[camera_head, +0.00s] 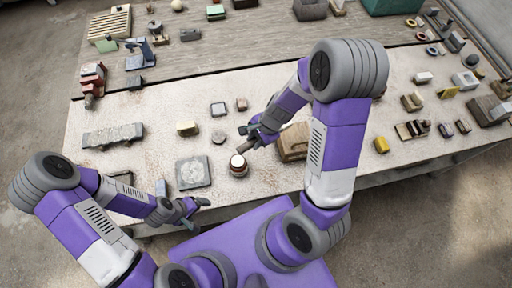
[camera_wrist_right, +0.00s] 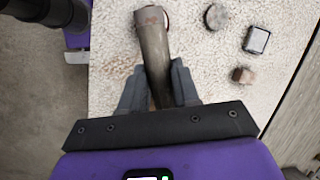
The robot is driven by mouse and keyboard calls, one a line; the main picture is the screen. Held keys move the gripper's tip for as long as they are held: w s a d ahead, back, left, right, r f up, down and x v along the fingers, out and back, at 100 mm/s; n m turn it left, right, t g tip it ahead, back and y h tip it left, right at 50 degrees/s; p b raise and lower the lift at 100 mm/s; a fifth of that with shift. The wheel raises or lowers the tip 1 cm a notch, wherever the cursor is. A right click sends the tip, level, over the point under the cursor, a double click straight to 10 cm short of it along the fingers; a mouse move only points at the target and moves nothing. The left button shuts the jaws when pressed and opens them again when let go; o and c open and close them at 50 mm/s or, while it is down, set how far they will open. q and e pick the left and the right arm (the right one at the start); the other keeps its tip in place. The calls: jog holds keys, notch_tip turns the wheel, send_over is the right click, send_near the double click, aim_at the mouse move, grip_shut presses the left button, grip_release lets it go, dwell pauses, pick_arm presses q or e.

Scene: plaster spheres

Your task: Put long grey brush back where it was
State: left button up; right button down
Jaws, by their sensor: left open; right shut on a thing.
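The long grey brush (camera_wrist_right: 155,55) is in my right gripper (camera_wrist_right: 157,88), whose fingers press on it from both sides in the right wrist view. In the head view my right gripper (camera_head: 254,132) is above the table, and the brush end (camera_head: 243,147) points down and left towards a small brown and white jar (camera_head: 238,166). In the wrist view the brush end covers most of the jar; I cannot tell whether they touch. My left gripper (camera_head: 198,208) is open and empty near the table's front edge.
A brown block (camera_head: 293,142) lies just right of my right gripper. A round grey piece (camera_wrist_right: 216,17) is near the jar. Pale table (camera_head: 155,105) is bare between things.

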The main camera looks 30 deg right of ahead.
notch_tip(320, 180, down, 9)
jog(key=b, duration=0.4)
jog(key=shift+s, duration=0.3)
jog(key=shift+f+b, duration=0.55)
jog(key=shift+f, duration=0.05)
jog(key=c, duration=0.8)
grip_release()
jog(key=shift+r, duration=0.15)
